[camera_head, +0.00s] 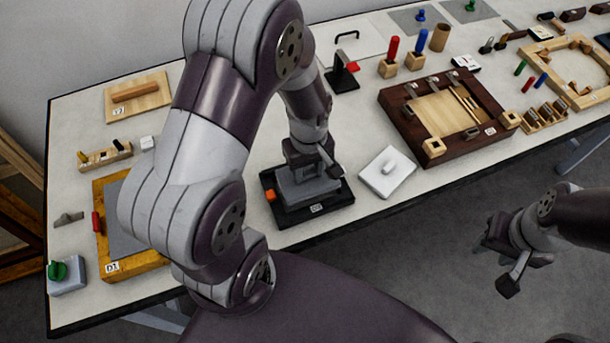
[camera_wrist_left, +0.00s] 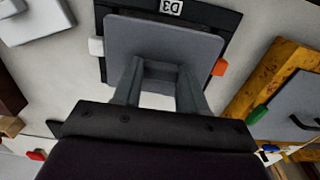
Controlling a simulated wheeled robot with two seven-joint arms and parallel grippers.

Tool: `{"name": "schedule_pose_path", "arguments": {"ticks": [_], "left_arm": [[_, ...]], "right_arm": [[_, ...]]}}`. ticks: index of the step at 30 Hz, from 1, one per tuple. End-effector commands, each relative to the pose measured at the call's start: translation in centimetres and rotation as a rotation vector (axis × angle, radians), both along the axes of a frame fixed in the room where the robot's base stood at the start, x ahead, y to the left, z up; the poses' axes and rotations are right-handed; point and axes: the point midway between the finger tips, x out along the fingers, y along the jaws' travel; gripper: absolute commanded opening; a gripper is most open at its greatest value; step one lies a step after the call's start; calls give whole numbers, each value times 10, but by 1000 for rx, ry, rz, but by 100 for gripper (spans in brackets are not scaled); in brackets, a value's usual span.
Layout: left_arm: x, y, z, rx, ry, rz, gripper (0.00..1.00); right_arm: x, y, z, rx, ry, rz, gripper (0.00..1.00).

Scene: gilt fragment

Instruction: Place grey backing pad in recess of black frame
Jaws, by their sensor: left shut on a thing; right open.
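The black frame (camera_head: 318,210) labelled D3 lies on the table near its front edge, in the middle of the head view. It also shows at the top of the left wrist view (camera_wrist_left: 226,18). The grey backing pad (camera_wrist_left: 165,38) is over the frame's opening, roughly lined up with it; I cannot tell whether it is seated or slightly raised. My left gripper (camera_wrist_left: 160,72) is shut on the pad's raised middle part from above. In the head view, the left gripper hides part of the pad (camera_head: 298,192). My right gripper (camera_head: 500,264) is open and empty, off the table's front edge.
An orange block (camera_head: 270,195) and a white block (camera_wrist_left: 96,46) sit at opposite sides of the black frame. A white plate with a knob (camera_head: 388,172) is close on the right. A wooden frame D1 (camera_head: 150,266) lies left, and a dark wooden tray (camera_head: 410,135) lies right.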

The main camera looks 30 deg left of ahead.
Motion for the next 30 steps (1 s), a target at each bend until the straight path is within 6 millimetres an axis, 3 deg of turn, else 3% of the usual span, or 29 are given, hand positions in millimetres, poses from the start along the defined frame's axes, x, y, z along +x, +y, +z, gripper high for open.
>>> {"name": "schedule_pose_path", "arguments": {"ticks": [9, 20, 21, 23, 30], "left_arm": [[-1, 6, -41, 0, 1, -2, 12], [-1, 5, -48, 0, 0, -2, 12], [-1, 5, -48, 0, 0, -2, 45], [-1, 5, -47, 0, -1, -2, 64], [-1, 5, -47, 0, -1, -2, 67]], "right_arm": [[0, 0, 4, 0, 0, 0, 43], [0, 0, 1, 0, 0, 0, 43], [0, 0, 1, 0, 0, 0, 43], [0, 0, 2, 0, 0, 0, 43], [0, 0, 2, 0, 0, 0, 43]]}}
